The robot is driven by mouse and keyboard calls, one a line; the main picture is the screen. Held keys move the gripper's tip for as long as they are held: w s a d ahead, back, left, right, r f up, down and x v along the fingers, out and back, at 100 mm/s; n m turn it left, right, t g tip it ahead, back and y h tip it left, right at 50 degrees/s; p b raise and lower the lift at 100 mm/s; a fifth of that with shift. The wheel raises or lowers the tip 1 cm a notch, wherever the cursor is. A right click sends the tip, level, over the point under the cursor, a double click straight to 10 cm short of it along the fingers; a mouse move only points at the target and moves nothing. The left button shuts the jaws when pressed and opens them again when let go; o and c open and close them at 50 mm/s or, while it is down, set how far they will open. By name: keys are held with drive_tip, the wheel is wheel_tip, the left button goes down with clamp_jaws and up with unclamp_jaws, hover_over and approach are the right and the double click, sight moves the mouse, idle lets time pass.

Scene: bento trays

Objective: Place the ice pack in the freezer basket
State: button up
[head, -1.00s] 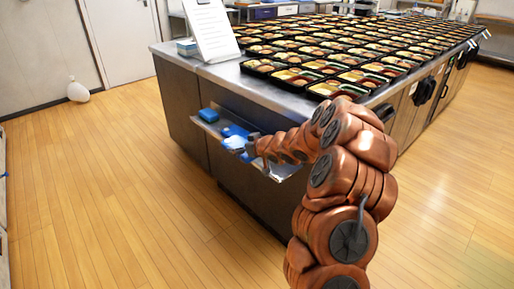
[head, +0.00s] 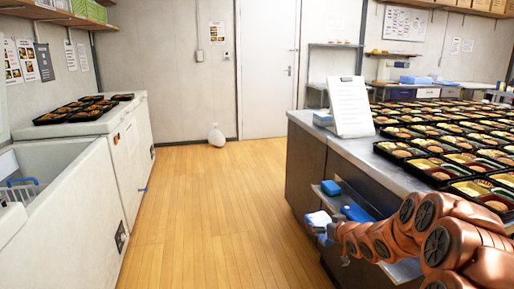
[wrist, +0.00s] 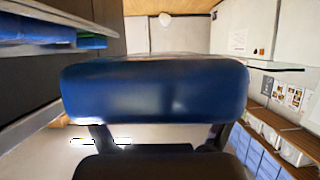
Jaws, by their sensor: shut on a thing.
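A blue ice pack (wrist: 155,90) fills the middle of the wrist view, held between the dark fingers of my gripper (wrist: 155,145). In the head view the ice pack (head: 317,218) looks pale blue, at the left end of my arm. My gripper (head: 328,232) is shut on it beside the open drawer. The freezer basket (head: 22,192), wire with a blue handle, shows at the far left inside the open white chest freezer (head: 75,205). The basket's lower part is hidden by the freezer wall.
The open drawer (head: 400,268) under the steel counter holds more blue packs (head: 331,187). Bento trays (head: 430,150) cover the counter, with a white sign (head: 350,107) at its corner. A closed freezer (head: 120,135) carries more trays. Wooden floor (head: 195,220) lies free between freezers and counter.

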drive_tip(key=s+a+f+h, duration=0.1)
drive_tip(key=s+a, duration=0.2)
drive_tip(key=a, duration=0.5)
drive_tip(key=s+d+m+h, duration=0.2)
drive_tip(key=s+d+m, duration=0.1)
drive_tip(key=s, duration=0.1)
wheel_tip(320, 180, up, 21)
drive_tip(key=p, duration=2.1)
drive_tip(key=shift+a+r+p, duration=0.2)
drive_tip(key=shift+a+p, duration=0.1)
